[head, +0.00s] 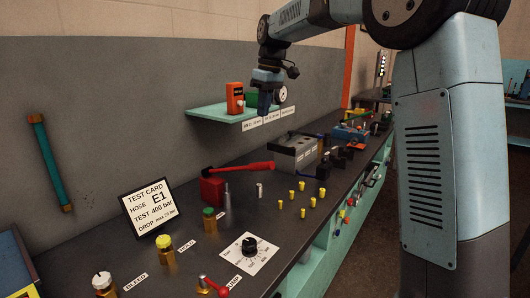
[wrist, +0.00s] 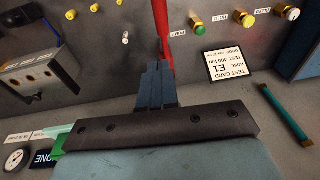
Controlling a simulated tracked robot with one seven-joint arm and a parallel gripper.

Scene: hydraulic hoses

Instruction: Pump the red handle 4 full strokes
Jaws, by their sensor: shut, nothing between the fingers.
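The red pump handle (head: 242,169) is a bar lying nearly level, rising slightly to the right from a red block (head: 212,189) on the bench. My gripper (head: 264,112) points down, above and behind the handle, in front of the wall shelf. In the wrist view the closed fingers (wrist: 157,68) show blue-grey, with nothing between them. The red handle (wrist: 162,20) runs beyond the fingertips there, and they hide part of the red pump. The handle appears apart from the fingers; the exact gap is unclear.
A test card (head: 149,209) stands on the bench near yellow and green knobs and a dial plate (head: 248,253). Several small yellow fittings sit right of the pump. The shelf (head: 208,114) carries an orange device (head: 235,98) and a gauge. A grey block (head: 294,152) stands behind.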

